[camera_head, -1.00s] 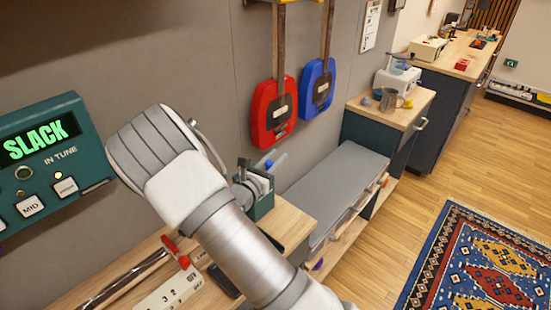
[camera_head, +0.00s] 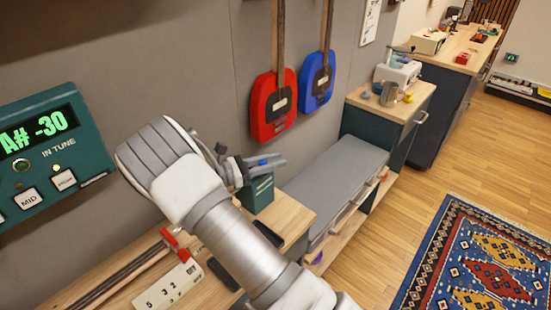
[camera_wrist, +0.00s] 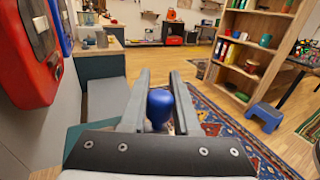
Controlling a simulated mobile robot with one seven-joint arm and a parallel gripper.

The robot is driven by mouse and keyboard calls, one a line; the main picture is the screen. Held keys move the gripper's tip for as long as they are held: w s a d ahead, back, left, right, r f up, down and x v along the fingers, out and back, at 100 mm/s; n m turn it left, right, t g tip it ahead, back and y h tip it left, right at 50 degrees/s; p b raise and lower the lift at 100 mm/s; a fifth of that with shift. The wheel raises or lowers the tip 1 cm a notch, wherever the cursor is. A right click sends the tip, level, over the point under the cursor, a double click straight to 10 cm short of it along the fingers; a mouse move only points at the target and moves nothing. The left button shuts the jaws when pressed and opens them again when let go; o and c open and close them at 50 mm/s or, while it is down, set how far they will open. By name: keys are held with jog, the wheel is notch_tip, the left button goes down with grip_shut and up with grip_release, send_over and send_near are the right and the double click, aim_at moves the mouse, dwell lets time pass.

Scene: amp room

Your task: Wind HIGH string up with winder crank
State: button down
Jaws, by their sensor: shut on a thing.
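My gripper (camera_head: 276,163) is shut on the blue crank knob (camera_wrist: 160,104), which sits between its two grey fingers in the wrist view. A bit of blue also shows at the fingers in the head view. The teal winder box (camera_head: 258,196) stands on the wooden bench just below the fingers; the crank arm is mostly hidden by my gripper. The tuner (camera_head: 50,150) on the left shows "A# -30" in green, with "IN TUNE" lettering and a button marked MID (camera_head: 30,198). The string cannot be made out.
A red guitar (camera_head: 273,104) and a blue guitar (camera_head: 317,82) hang on the wall behind the winder. A grey-topped bench (camera_head: 338,180) lies to the right. Red-handled tools and a numbered white strip (camera_head: 168,287) lie on the near bench. The floor beyond is open.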

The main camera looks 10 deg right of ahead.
jog(key=shift+s+a+m+g+b, duration=0.3)
jog(key=shift+m+g, duration=0.45)
jog(key=shift+g, duration=0.4)
jog(key=shift+s+a+m+g+b, duration=0.3)
jog(key=shift+m+g, duration=0.4)
jog(key=shift+g, duration=0.4)
jog(key=shift+s+a+m+g+b, duration=0.15)
jog(key=shift+s+a+m+g, duration=0.15)
jog(key=shift+m+g, duration=0.65)
jog(key=shift+a+g, duration=0.1)
jog(key=shift+g, duration=0.3)
jog(key=c, duration=0.6)
grip_release()
jog(key=shift+c, duration=0.2)
jog(key=shift+r, duration=0.1)
